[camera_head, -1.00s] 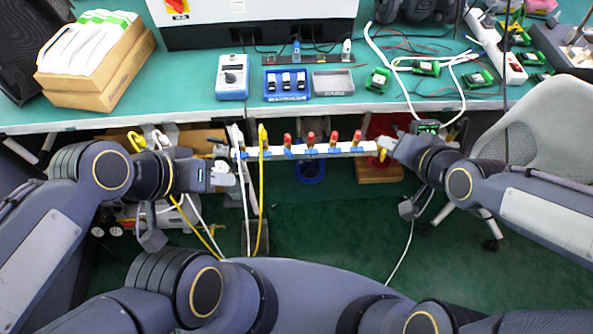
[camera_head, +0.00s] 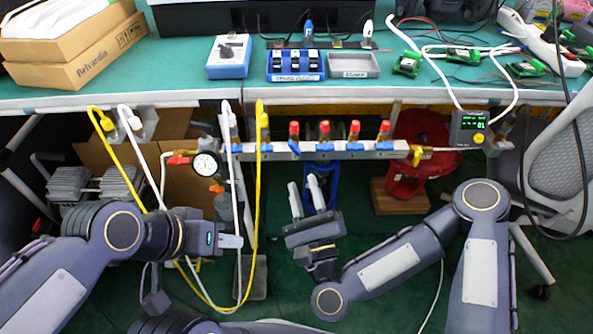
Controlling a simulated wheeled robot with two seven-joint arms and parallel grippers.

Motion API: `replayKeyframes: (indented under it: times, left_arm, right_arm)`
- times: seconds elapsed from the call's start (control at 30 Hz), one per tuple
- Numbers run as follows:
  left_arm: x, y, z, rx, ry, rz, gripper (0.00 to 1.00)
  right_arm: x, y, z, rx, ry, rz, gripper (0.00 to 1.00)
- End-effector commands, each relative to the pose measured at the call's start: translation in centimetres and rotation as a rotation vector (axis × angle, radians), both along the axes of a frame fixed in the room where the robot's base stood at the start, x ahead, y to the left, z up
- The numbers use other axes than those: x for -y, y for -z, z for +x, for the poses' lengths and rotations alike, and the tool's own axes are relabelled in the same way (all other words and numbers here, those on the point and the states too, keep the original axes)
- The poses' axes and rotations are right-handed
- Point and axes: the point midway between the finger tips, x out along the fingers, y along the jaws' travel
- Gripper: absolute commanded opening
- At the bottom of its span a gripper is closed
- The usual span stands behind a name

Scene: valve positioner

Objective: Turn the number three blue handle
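A pale metal manifold bar (camera_head: 310,151) runs below the table's front edge. Red-capped fittings stand along it, with small blue handles on its front, including one at the left (camera_head: 295,147), one beside it (camera_head: 325,147), then another (camera_head: 355,146) and a rightmost one (camera_head: 384,146). I can read no numbers on them. My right gripper (camera_head: 303,181) is open and empty below the bar, fingers pointing up, apart from the handles. My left gripper (camera_head: 240,242) is lower left, by the white and yellow hoses; its finger gap is not clear.
A yellow handle (camera_head: 416,155) and a small display (camera_head: 468,129) are at the bar's right. A gauge (camera_head: 206,165) and looping yellow hose (camera_head: 258,200) are at its left. A red reel (camera_head: 432,165) stands behind.

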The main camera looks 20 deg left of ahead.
Motion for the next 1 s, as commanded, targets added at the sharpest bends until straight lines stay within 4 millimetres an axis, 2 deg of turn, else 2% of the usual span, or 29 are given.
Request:
replayKeyframes:
  times: [0.5,0.87,0.9,1.0]
  left_arm:
    - [0.0,0.2,0.0,0.001,0.000,0.000,0.36]
    - [0.0,0.2,0.0,0.000,0.000,0.000,0.36]
    - [0.0,0.2,0.0,0.000,0.000,0.000,0.36]
    - [0.0,0.2,0.0,0.000,0.000,0.000,0.36]
  right_arm:
    - [-2.9,-2.2,5.7,-0.003,0.006,0.008,0.31]
    - [-3.4,-2.5,6.4,-0.004,0.004,0.007,0.31]
    - [-3.4,-2.5,6.4,-0.004,0.004,0.007,0.30]
    - [-3.4,-2.5,6.4,-0.004,0.004,0.007,0.17]
